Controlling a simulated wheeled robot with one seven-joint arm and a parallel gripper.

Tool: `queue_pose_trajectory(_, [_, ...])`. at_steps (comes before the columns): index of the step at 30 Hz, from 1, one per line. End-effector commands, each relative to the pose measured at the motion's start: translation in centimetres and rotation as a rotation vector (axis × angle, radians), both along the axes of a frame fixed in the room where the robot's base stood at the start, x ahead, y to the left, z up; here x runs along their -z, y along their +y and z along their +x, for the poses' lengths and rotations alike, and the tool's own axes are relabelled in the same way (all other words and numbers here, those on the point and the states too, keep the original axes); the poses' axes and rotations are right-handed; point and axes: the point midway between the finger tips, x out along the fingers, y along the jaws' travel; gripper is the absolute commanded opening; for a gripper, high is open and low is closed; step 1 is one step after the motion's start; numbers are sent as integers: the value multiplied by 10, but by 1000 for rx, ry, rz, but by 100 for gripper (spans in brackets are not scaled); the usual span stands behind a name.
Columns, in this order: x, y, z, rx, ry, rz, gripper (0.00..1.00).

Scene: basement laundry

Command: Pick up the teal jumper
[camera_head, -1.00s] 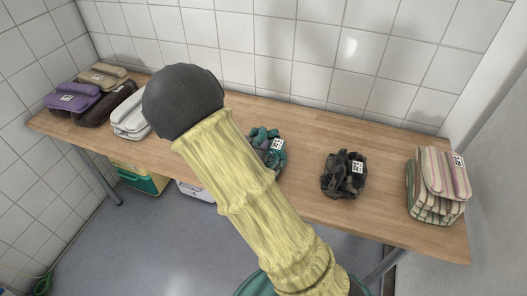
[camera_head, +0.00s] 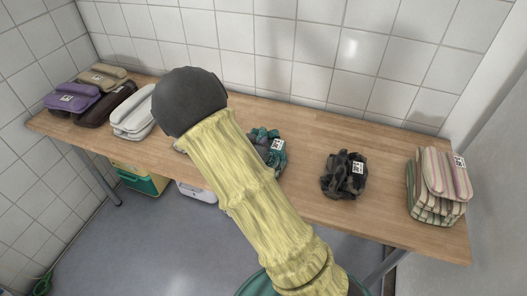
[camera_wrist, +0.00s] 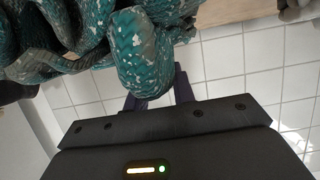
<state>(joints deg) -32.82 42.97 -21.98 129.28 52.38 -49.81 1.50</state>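The teal jumper (camera_head: 261,137) is a crumpled, dark-patterned bundle with a white tag, lying on the wooden table (camera_head: 310,205) just right of my yellow-sleeved arm, which partly covers it. In the wrist view the teal jumper (camera_wrist: 140,55) fills the upper left, very close. My gripper (camera_wrist: 158,95) shows there with its two dark fingers apart, and a rounded fold of the jumper overlaps the fingertips. I cannot tell whether they touch the cloth. In the head view my gripper is hidden behind my arm.
A dark crumpled garment (camera_head: 338,181) and a striped folded stack (camera_head: 435,185) lie to the right. White (camera_head: 133,117), purple (camera_head: 66,103), brown (camera_head: 104,103) and tan (camera_head: 96,78) folded items lie left. Bare table lies between the jumper and the dark garment. Boxes stand underneath.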

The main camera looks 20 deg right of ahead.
Motion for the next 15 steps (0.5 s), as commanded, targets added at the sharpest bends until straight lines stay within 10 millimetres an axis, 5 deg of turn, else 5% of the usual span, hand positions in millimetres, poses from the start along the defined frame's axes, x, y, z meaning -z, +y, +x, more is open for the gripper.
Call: queue_pose_trajectory(15, [-8, 0, 1, 0, -4, 0, 0])
